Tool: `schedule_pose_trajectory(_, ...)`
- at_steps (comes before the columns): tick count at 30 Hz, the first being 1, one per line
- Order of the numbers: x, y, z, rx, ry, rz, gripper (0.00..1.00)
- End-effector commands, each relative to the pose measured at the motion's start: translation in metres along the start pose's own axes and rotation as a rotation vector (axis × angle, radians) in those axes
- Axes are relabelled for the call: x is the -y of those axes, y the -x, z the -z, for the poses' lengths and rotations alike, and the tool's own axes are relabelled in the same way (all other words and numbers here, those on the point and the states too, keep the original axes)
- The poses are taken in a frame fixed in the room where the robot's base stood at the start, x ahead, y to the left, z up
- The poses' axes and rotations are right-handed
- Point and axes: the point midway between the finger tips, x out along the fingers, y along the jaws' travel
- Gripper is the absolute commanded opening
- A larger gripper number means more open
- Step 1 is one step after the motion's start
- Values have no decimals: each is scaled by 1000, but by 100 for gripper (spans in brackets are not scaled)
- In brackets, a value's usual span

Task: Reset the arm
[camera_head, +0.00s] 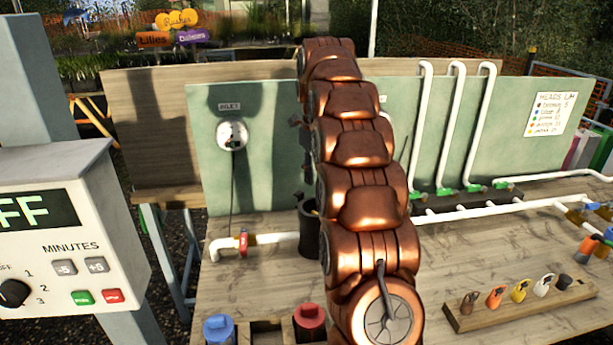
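My copper-coloured arm (360,190) rises through the middle of the view, stretching from the lower middle up to the top edge of the green panel. Its far end is around the top of the picture, in front of the wooden back board.
A wooden bench (260,285) carries white pipes (275,238) and a rack of coloured heads (525,300). A blue cap (218,328) and a red cap (309,320) stand at the front. A timer box (70,230) is at left.

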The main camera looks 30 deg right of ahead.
Motion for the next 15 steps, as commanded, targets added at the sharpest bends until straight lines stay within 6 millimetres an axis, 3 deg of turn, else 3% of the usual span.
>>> schedule_pose_trajectory(9,-4,2,2,-3,28,-2,35)
schedule_pose_trajectory(15,-38,7,16,-12,275,-10,35)
